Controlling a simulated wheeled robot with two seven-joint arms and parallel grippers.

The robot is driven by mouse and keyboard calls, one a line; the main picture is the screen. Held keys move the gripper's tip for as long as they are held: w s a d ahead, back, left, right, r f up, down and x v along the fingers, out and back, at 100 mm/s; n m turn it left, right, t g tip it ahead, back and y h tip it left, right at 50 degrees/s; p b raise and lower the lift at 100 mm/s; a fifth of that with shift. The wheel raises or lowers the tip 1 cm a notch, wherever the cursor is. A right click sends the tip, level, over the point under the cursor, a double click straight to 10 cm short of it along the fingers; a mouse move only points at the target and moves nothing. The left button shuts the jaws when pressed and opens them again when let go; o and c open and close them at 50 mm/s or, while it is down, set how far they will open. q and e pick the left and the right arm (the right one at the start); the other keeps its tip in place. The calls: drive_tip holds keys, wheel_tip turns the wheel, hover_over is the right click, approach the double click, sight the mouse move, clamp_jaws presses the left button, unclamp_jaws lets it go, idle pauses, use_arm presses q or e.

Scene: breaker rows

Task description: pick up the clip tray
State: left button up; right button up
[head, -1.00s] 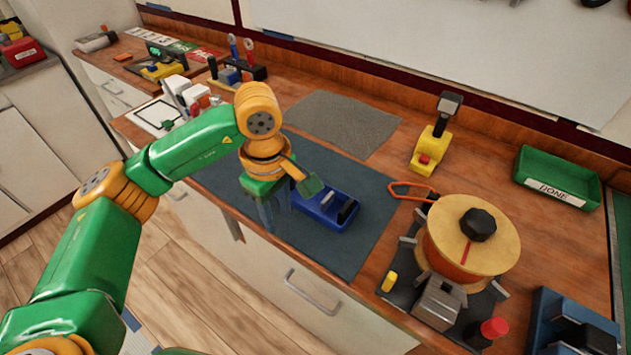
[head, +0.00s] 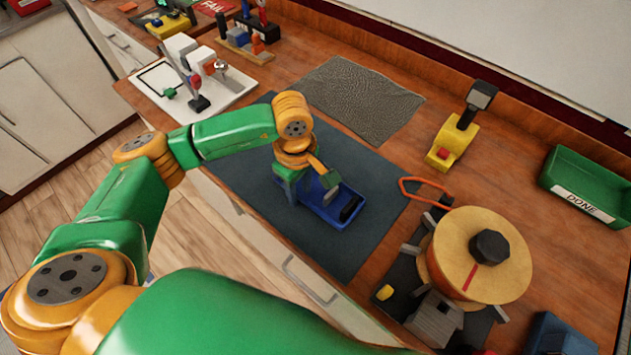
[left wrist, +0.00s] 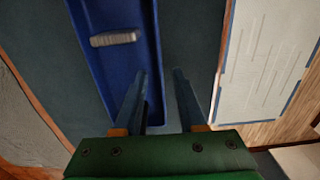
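The blue clip tray (head: 323,213) lies on the dark mat, partly hidden by my left gripper and wrist. A black piece (head: 350,208) sits at its right end. In the left wrist view, the tray (left wrist: 126,72) holds a grey clip (left wrist: 113,39). My left gripper (head: 291,196) is low at the tray's left end. In the left wrist view, its fingers (left wrist: 160,76) are apart, one over the tray's inside and one outside, with the side wall between them. Contact cannot be told. My right gripper is not in view.
The dark mat (head: 342,258) is clear around the tray. A wooden spool (head: 480,255) on a black base and an orange loop (head: 425,190) stand to the right. A yellow tool (head: 453,140) stands behind. A green DONE bin (head: 590,185) is far right.

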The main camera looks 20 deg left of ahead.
use_arm(q)
drive_tip(key=shift+s+r, duration=0.1)
drive_tip(key=shift+s, duration=0.05)
clamp_jaws()
idle(1.1)
